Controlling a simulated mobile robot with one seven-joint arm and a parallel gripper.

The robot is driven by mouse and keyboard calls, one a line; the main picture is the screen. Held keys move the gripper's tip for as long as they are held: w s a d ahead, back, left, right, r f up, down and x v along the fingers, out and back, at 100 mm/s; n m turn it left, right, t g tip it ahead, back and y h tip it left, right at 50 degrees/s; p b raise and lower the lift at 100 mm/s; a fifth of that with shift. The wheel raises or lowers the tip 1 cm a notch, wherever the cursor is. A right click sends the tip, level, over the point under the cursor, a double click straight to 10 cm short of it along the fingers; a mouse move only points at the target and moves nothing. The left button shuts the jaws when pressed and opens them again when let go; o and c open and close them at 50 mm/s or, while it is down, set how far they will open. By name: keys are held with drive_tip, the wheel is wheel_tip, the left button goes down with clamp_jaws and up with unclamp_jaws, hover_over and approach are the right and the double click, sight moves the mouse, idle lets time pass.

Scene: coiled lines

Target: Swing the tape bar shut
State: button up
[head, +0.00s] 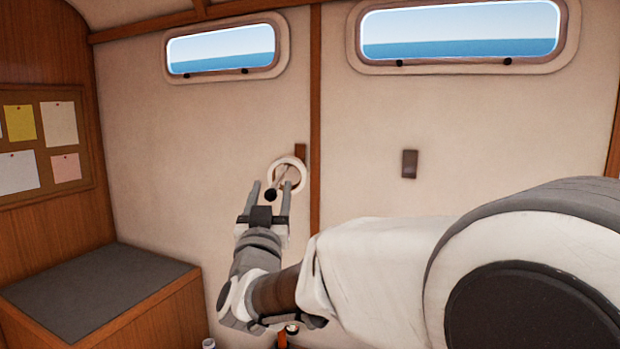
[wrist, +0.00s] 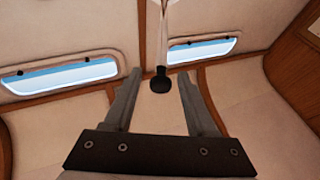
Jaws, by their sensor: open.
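A pale bar with a black knob (head: 270,195) at its end, which looks like the tape bar, sticks out from the far wall inside a white ring (head: 301,177). The ring looks like a roll of tape. A brown wooden block (head: 300,151) is on the wall just behind the ring. My gripper (head: 270,184) is open, with the knob showing between its two fingers. In the wrist view the bar (wrist: 164,45) comes down from the top edge and its knob (wrist: 160,84) lies between the fingers, apart from both.
A second dark block (head: 409,163) is on the wall to the right. A wooden cabinet with a grey top (head: 95,287) stands at lower left, under a pinboard (head: 42,140). Small items, one orange, partly show below my arm.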

drive_tip(key=shift+x, duration=1.35)
drive_tip(key=shift+c, duration=0.4)
clamp_jaws()
